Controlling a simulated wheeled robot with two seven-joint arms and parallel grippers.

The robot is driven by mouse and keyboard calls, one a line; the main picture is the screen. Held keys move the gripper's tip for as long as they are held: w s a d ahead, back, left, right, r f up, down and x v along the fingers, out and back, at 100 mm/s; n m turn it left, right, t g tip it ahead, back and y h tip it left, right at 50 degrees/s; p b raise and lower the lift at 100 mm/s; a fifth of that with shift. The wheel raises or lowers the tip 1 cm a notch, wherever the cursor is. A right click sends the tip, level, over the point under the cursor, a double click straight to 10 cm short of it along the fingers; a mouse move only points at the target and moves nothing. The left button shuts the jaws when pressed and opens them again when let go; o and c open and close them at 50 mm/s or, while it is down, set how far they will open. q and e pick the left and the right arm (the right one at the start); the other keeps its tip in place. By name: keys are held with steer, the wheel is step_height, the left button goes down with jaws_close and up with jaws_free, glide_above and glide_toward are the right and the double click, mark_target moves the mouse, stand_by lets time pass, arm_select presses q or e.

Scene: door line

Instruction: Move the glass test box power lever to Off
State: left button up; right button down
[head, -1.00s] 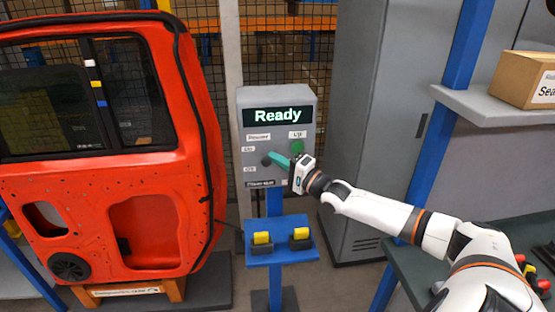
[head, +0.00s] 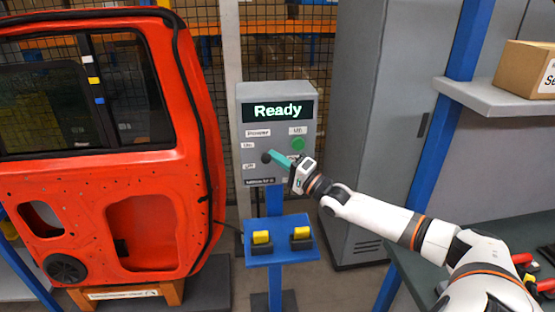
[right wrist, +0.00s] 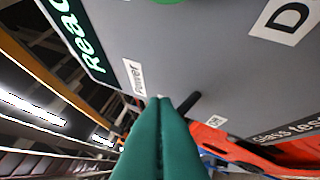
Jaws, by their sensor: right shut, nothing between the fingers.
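The grey glass test box (head: 250,112) stands on a blue post with its display reading "Ready". Its power lever shows as a dark knob (head: 266,157) between the On label (head: 248,145) and the Off label (head: 249,166). My right gripper (head: 271,152) is shut and empty, its green fingertips at the lever's upper right. In the right wrist view the shut fingers (right wrist: 160,100) are close beside the dark lever (right wrist: 188,103); I cannot tell whether they touch. The Off label (right wrist: 215,120) is beyond the lever. My left gripper is not in view.
A green button (head: 298,144) is on the box's right side, near my fingers. A blue shelf with two yellow-and-black blocks (head: 261,237) is below the box. A red car door (head: 185,200) stands close on the left, a grey cabinet (head: 365,110) on the right.

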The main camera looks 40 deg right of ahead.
step_height(320, 180, down, 4)
steer(key=n+t+y+b, duration=0.1)
steer(key=n+y+b, duration=0.1)
steer(key=b, duration=0.4)
steer(key=n+t+y+b, duration=0.1)
steer(key=n+y+b, duration=0.1)
steer(key=n+b, duration=0.2)
steer(key=shift+r+n+y+b, duration=0.15)
steer(key=shift+n+y+b, duration=0.25)
steer(key=shift+b, duration=0.5)
steer(key=shift+f, duration=0.25)
steer(key=b+v, duration=0.1)
steer(key=v, duration=1.1)
